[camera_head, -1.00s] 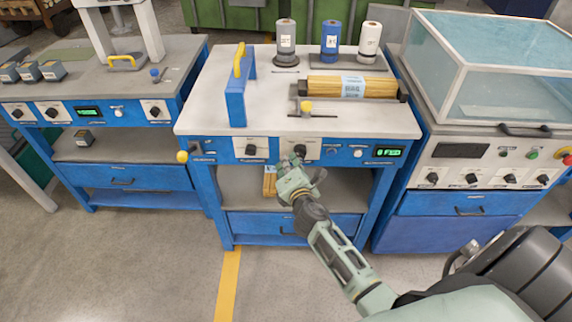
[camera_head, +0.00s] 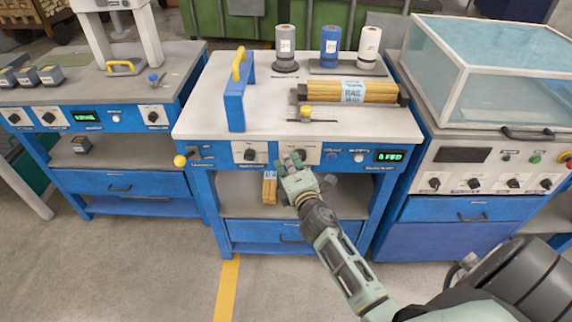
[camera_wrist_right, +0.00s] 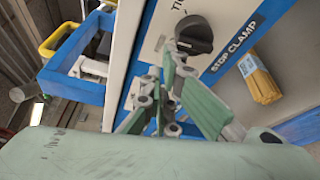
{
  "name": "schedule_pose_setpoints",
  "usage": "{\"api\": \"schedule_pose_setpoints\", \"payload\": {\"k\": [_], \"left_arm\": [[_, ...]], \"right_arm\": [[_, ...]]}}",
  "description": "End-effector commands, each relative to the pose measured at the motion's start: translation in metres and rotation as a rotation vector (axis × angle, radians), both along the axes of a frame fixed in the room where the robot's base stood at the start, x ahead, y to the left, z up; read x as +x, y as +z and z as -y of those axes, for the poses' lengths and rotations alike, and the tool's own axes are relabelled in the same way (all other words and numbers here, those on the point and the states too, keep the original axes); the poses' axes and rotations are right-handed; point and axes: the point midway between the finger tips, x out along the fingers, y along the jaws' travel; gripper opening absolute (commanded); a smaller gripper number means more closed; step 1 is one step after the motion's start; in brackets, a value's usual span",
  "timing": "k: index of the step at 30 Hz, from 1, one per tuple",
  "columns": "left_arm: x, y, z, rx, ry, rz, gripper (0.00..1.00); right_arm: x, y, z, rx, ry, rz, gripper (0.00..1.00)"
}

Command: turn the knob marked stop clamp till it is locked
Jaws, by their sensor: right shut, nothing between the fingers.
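The stop clamp knob (camera_wrist_right: 195,35) is a dark round knob on a pale plate, seen in the right wrist view above the printed words STOP CLAMP. In the head view its plate (camera_head: 312,153) is on the blue front panel of the middle bench, and my right gripper hides most of the knob. My right gripper (camera_head: 291,161) is shut and empty in front of this plate. In the right wrist view the fingertips (camera_wrist_right: 174,57) are close beside the knob's lower left side; I cannot tell whether they touch it. My left gripper is not in view.
Another dark knob (camera_head: 250,154) sits to the left on the panel, and a green-lit display (camera_head: 389,156) to the right. A yellow ball-ended lever (camera_head: 180,161) sticks out at the left corner. Bundled wood sticks (camera_head: 352,92) lie on the bench. The floor in front is clear.

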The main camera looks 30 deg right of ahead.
Motion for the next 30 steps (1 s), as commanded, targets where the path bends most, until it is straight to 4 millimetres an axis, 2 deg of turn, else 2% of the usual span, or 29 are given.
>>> {"api": "schedule_pose_setpoints", "payload": {"k": [9,30], "left_arm": [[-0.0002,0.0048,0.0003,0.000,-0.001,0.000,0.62],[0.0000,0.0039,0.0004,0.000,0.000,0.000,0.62]], "right_arm": [[-0.0048,0.0106,0.0081,-0.004,0.000,-0.002,0.00],[-0.0064,0.0124,0.0105,0.008,-0.001,0.004,0.00]]}}
